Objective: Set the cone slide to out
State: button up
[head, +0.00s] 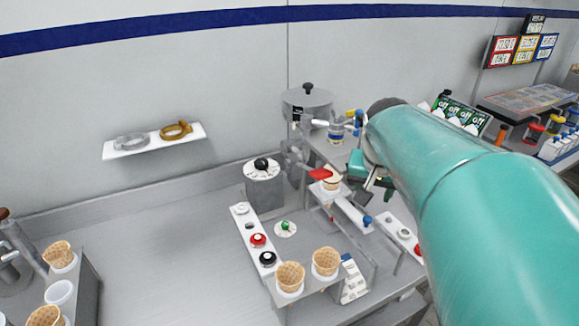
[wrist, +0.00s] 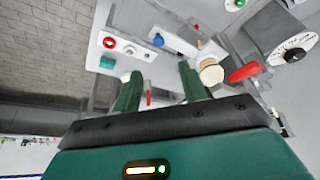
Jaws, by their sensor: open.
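A white slide rail (head: 345,205) runs diagonally across the machine, with a blue knob (head: 367,219) at its near end. The knob (wrist: 158,40) also shows in the wrist view, beyond my fingers. A waffle cone (head: 332,180) sits at the rail's far end; the same cone (wrist: 210,72) appears close to the right finger in the wrist view. I cannot tell which marked position the slide is in. My gripper (wrist: 162,78) is open with nothing between its fingers. In the head view, my gripper (head: 374,190) hangs just right of the cone, apart from the knob.
A red lever (head: 320,174) stands close beside the cone and the gripper. Two more cones (head: 290,275) stand in a front holder. A panel with red and black buttons (head: 258,240) lies left. A dial box (head: 263,185) stands behind it.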

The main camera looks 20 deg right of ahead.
aim_at(368, 218)
jog(key=x, duration=1.3)
jog(key=shift+s+d, duration=0.15)
jog(key=shift+c, duration=0.4)
grip_shut()
